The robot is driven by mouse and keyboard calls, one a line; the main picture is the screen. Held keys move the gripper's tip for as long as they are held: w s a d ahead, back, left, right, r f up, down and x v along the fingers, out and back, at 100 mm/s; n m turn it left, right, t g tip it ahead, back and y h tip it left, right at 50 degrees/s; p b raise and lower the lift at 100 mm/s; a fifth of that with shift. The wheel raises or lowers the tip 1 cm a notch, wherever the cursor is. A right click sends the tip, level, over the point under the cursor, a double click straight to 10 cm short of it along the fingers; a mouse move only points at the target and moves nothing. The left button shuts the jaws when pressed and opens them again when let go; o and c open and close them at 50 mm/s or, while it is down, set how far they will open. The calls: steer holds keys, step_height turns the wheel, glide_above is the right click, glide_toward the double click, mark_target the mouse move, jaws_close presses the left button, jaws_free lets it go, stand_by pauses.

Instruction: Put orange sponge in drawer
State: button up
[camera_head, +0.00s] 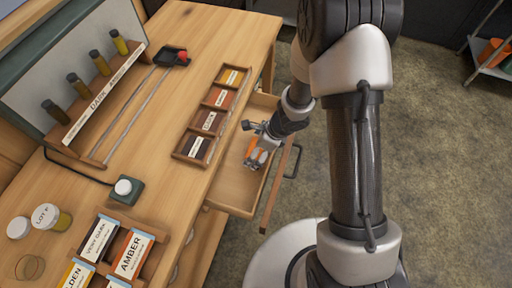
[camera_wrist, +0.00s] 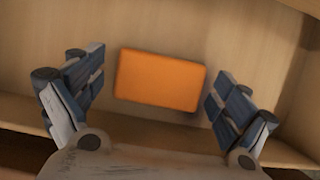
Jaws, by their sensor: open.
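The orange sponge (camera_wrist: 160,80) lies flat on the wooden floor of the open drawer (camera_head: 232,190). In the wrist view it sits between my two spread fingers with a gap on each side. My gripper (camera_wrist: 156,100) is open and reaches down into the drawer. In the head view my gripper (camera_head: 258,155) partly covers the sponge (camera_head: 251,147), and an orange patch shows beside the fingers. I cannot tell the exact height of the fingertips above the drawer floor.
The drawer's front panel with its handle (camera_head: 296,162) stands out from the bench. On the bench top (camera_head: 190,85) are a rack of colour samples (camera_head: 212,115), label boxes (camera_head: 130,255), jars (camera_head: 45,215) and a small device (camera_head: 126,190). A shelf (camera_head: 490,60) stands far right.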

steer(key=p+v, duration=0.5)
steer(key=v, duration=0.7)
steer(key=shift+p, duration=0.4)
steer(key=w+d+r+m+t+h, duration=0.3)
steer(key=d+r+m, duration=0.2)
steer(key=r+m, duration=0.4)
steer(key=w+d+r+m+t+h, duration=0.25)
steer(key=w+d+r+m, duration=0.2)
steer(key=r+m, duration=0.4)
steer(key=s+d+r+m+h, duration=0.2)
steer(key=s+d+r+m, duration=0.4)
steer(key=m, duration=0.5)
steer(key=s+a+r+m+g+y, duration=0.1)
steer(key=s+a+r+m, duration=0.1)
steer(key=s+m, duration=0.7)
steer(key=s+a+r+m+g+y, duration=0.1)
steer(key=s+a+m, duration=0.4)
steer(key=s+m, duration=0.5)
step_height(320, 180, up, 2)
steer(key=shift+s+r+m+y, duration=0.25)
steer(key=shift+m+y, duration=0.4)
steer(key=shift+m, duration=0.6)
steer(key=shift+a+g, duration=0.1)
steer(key=shift+g, duration=0.15)
